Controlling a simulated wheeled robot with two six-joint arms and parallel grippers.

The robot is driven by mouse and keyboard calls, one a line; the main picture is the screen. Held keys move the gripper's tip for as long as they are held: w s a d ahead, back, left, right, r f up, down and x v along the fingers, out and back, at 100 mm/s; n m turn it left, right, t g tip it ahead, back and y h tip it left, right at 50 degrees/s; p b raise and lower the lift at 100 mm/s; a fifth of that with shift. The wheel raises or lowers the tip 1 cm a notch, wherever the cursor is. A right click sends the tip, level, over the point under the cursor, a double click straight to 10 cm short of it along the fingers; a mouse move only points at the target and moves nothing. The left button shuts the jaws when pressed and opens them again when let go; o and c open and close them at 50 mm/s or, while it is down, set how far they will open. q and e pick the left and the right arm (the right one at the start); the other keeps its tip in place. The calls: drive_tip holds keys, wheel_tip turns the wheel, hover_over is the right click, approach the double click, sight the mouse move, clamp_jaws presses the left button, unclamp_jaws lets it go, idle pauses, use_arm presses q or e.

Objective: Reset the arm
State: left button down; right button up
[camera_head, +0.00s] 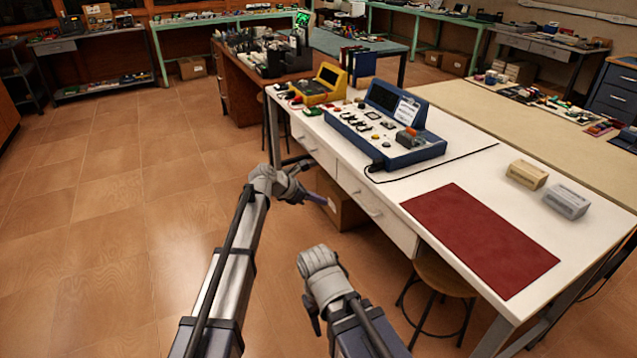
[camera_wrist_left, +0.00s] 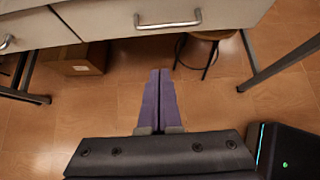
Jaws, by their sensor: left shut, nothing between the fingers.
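My left arm reaches up from the bottom of the head view. Its gripper (camera_head: 322,200) points right, in front of the white table's drawers. In the left wrist view the two purple fingers (camera_wrist_left: 160,72) lie together, shut and empty, in front of the drawer edge and over the floor.
The white table (camera_head: 395,195) stands to the right, bearing a blue console (camera_head: 385,125), a yellow device (camera_head: 318,88), a red mat (camera_head: 480,238) and two small boxes. A stool (camera_head: 440,275) is below. A drawer handle (camera_wrist_left: 168,20) is close ahead. Floor (camera_head: 100,230) at left is clear.

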use_arm(q)
drive_tip(key=s+a+f+m+g+y, duration=0.1)
drive_tip(key=s+a+f+m+y, duration=0.2)
drive_tip(key=s+a+m, duration=0.65)
drive_tip(key=s+a+f+m+g+y, duration=0.1)
drive_tip(key=s+a+f+m+y, duration=0.15)
drive_tip(key=s+a+m, duration=0.7)
drive_tip(key=s+a+f+m+g+y, duration=0.15)
drive_tip(key=s+a+m+y, duration=0.3)
drive_tip(key=s, duration=0.85)
drive_tip(key=s+d+m, duration=0.3)
drive_tip(key=s+d, duration=0.2)
drive_tip(key=d, duration=0.6)
wheel_tip(320, 180, up, 17)
drive_tip(key=p, duration=1.8)
drive_tip(key=shift+w+a+r+g, duration=0.2)
drive_tip(key=shift+a+g, duration=0.15)
drive_tip(key=shift+a, duration=0.05)
